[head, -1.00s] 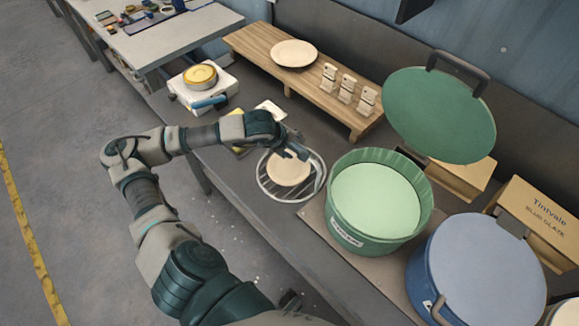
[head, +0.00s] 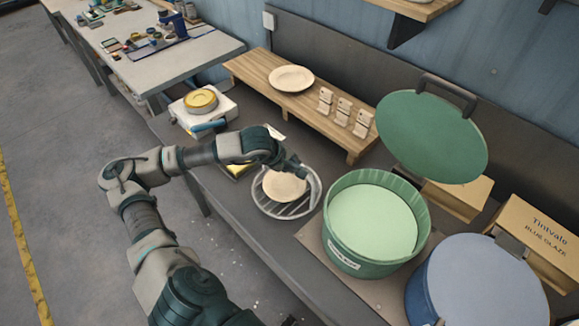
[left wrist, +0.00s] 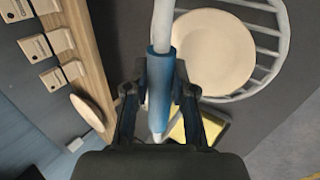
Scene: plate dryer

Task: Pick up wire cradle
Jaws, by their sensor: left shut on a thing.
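The wire cradle (head: 262,207) is a round, pale grey wire rack with a tall handle, beside the green tub. A cream plate (head: 284,186) lies on its bars. The left wrist view shows the cradle's bars (left wrist: 268,32) and the plate (left wrist: 212,52) at upper right. The handle's blue sleeve (left wrist: 160,80) runs between the fingers of my left gripper (left wrist: 158,100), which are shut on it. In the head view my left gripper (head: 294,166) is above the plate's far side. Whether the cradle is clear of the bench is hard to tell. My right gripper is out of view.
The green tub (head: 350,245) stands open close right of the cradle, its lid (head: 432,135) raised behind. A blue bucket (head: 478,275) is at front right. A wooden shelf (head: 300,108) with a plate (head: 291,79) and small stands is behind. A yellow-topped device (head: 200,102) stands left.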

